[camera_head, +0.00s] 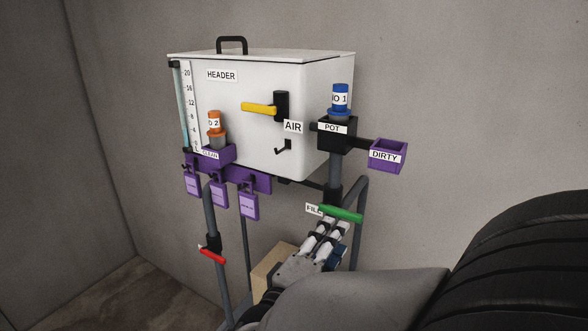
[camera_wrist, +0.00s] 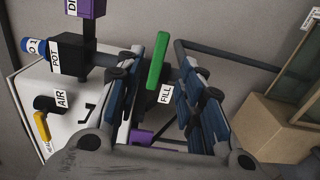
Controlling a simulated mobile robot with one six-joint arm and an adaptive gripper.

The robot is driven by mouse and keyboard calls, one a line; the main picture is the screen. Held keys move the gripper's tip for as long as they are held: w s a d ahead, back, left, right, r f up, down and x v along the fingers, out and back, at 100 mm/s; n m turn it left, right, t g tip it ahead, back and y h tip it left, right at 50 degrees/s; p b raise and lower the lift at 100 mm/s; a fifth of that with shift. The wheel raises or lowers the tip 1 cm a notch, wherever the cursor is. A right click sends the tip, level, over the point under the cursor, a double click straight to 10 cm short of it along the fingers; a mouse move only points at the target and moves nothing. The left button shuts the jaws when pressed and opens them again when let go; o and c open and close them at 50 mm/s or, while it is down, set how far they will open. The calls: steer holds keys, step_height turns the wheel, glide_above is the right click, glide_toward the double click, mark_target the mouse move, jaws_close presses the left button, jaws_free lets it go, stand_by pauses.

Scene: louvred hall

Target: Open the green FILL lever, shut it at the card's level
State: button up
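The green FILL lever (camera_head: 341,214) lies crosswise on the grey pipe under the POT block, sloping slightly down to the right. In the wrist view the lever (camera_wrist: 157,62) appears between the two fingers, near their tips. My gripper (camera_head: 331,228) is just below the lever; its fingers (camera_wrist: 160,66) are apart with nothing held. I cannot tell whether a finger touches the lever. The white HEADER tank (camera_head: 250,110) has a numbered scale (camera_head: 188,98) with a bluish sight tube (camera_head: 181,110) on its left. No level card can be made out clearly.
A yellow AIR lever (camera_head: 259,108) is on the tank front and a red lever (camera_head: 212,256) on the left pipe. Purple tags (camera_head: 220,194) hang below. A DIRTY holder (camera_head: 387,156) juts right. A cardboard box (camera_wrist: 272,126) and bent pipe (camera_wrist: 228,57) stand close to my gripper.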

mark_target(347, 217)
steer(key=b+x, duration=0.3)
steer(key=x, duration=0.4)
steer(key=shift+w+d+f, duration=0.1)
steer(key=shift+d+f, duration=0.05)
steer(key=shift+w+p, duration=0.1)
steer(key=shift+p, duration=0.2)
steer(key=shift+x, duration=0.8)
jaws_close()
